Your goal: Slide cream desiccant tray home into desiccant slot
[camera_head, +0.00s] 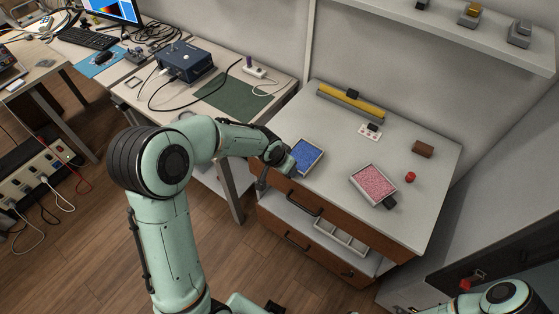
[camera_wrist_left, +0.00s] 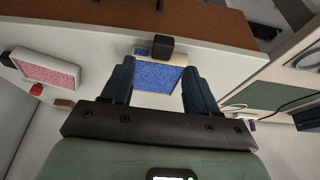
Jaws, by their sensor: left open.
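A shallow cream-rimmed tray of blue beads (camera_head: 306,155) lies on the pale cabinet top near its left front edge. It also shows in the left wrist view (camera_wrist_left: 157,76), with a black block-like handle (camera_wrist_left: 163,47) at one end. My left gripper (camera_wrist_left: 158,68) is open, its two fingers appearing on either side of the blue-bead tray; I cannot tell whether they touch it. In the head view my left gripper (camera_head: 274,165) is at the tray's left, partly hidden by its own wrist. A second tray holds pink beads (camera_head: 373,182). No desiccant slot can be clearly identified.
Below the cabinet top (camera_head: 325,195), a drawer with pale dividers (camera_head: 341,237) is open. A yellow bar (camera_head: 350,102), a brown block (camera_head: 422,149) and a red cap (camera_head: 410,177) lie on top. My right arm (camera_head: 505,296) shows at lower right.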

